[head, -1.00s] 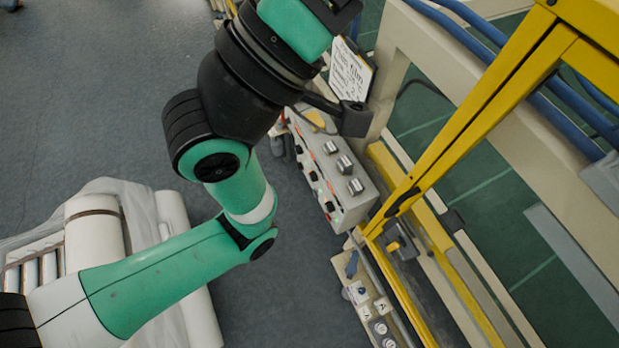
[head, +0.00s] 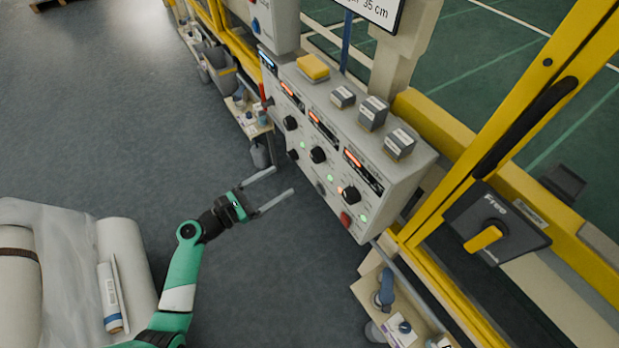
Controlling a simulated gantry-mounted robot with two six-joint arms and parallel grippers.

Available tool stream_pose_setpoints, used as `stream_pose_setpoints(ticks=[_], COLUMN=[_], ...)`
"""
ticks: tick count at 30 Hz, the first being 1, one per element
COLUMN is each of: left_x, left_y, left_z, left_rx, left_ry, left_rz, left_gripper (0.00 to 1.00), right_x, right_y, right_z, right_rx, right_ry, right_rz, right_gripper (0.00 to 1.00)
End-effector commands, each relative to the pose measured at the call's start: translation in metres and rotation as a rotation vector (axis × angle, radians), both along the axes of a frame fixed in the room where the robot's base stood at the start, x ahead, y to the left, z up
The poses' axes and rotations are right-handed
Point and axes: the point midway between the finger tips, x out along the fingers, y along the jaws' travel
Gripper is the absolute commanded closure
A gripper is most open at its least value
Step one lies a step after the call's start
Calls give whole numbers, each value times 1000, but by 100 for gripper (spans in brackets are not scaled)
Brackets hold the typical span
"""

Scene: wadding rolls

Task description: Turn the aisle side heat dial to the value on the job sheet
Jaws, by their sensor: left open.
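A grey control box (head: 385,187) carries several black dials on its front, among them a left dial (head: 290,123), a middle dial (head: 318,155) and a right dial (head: 350,194). Their labels are too small to read, so I cannot tell which is the aisle side heat dial. Lit orange displays (head: 353,158) sit above the dials. A white sheet or screen (head: 378,8) at the top is cut off; only "35 cm" reads clearly. My left gripper (head: 282,181) is open and empty, left of the box and apart from the dials. My right gripper is out of view.
Grey blocks (head: 373,113) and a yellow block (head: 313,67) stand on the box top. A red button (head: 346,219) is low on its front. A yellow-handled switch (head: 484,239) is at right. Wrapped rolls (head: 122,270) lie at lower left. The floor between is clear.

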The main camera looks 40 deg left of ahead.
Motion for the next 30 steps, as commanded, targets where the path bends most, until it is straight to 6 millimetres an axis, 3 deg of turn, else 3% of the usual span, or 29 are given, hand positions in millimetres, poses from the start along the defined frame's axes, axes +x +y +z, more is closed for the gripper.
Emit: stream_pose_setpoints(ticks=[8, 21, 25, 30], left_x=[8, 96, 111, 115], left_y=[2, -10, -12, -12], left_z=[-1, -2, -1, 0], left_rx=[5, 6, 7, 5], left_ry=[-2, -4, -4, -2], left_rz=[5, 4, 6, 7], left_gripper=[14, 14, 14, 14], right_x=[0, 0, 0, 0], right_y=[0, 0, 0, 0], right_z=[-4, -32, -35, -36], right_rx=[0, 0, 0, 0], right_ry=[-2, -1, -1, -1], right_rz=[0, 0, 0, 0], right_gripper=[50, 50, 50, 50])
